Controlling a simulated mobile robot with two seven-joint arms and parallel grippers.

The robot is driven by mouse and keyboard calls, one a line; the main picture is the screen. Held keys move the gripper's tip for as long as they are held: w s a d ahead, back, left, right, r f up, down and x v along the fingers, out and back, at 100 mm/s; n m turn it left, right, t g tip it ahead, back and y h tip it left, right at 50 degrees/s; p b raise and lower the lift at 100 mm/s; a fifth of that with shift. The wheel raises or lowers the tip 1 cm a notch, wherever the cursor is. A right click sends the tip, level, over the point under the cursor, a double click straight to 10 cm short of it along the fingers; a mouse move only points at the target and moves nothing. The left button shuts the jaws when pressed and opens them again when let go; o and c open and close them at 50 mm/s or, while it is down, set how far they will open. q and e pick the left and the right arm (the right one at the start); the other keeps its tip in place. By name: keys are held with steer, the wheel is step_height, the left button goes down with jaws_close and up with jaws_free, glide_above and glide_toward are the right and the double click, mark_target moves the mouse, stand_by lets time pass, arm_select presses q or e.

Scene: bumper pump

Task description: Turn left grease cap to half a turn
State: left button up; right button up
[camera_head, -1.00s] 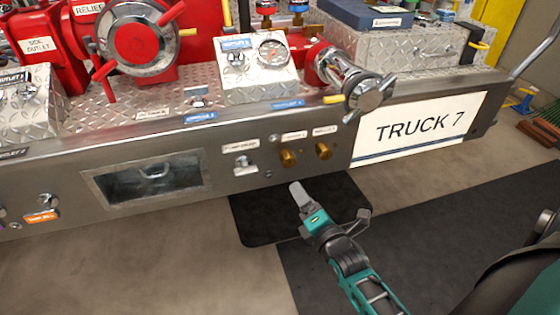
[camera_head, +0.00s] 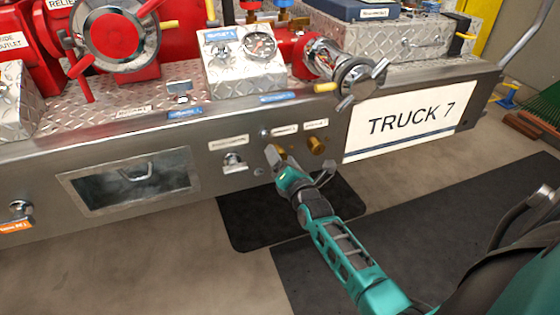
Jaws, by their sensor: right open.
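The left grease cap (camera_head: 282,149) is a small brass knob on the truck's steel front panel, partly hidden behind a finger of my right gripper. The right grease cap (camera_head: 315,145) is a like brass knob just to its right, in plain view. Small labels sit above both. My right gripper (camera_head: 300,164) is open, with one finger up at the left cap and the other lower right, below the right cap. I cannot tell whether it touches the left cap. My left gripper is not in view.
A metal drain knob (camera_head: 233,162) sits left of the caps, and a recessed compartment (camera_head: 130,184) further left. A capped outlet (camera_head: 357,82) juts out above right, near the TRUCK 7 plate (camera_head: 411,117). A dark mat (camera_head: 250,225) lies on the floor below.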

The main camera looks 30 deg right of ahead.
steer(key=shift+w+d, duration=0.15)
steer(key=shift+w, duration=0.6)
steer(key=shift+c, duration=0.2)
steer(key=c, duration=1)
steer(key=shift+m, duration=0.3)
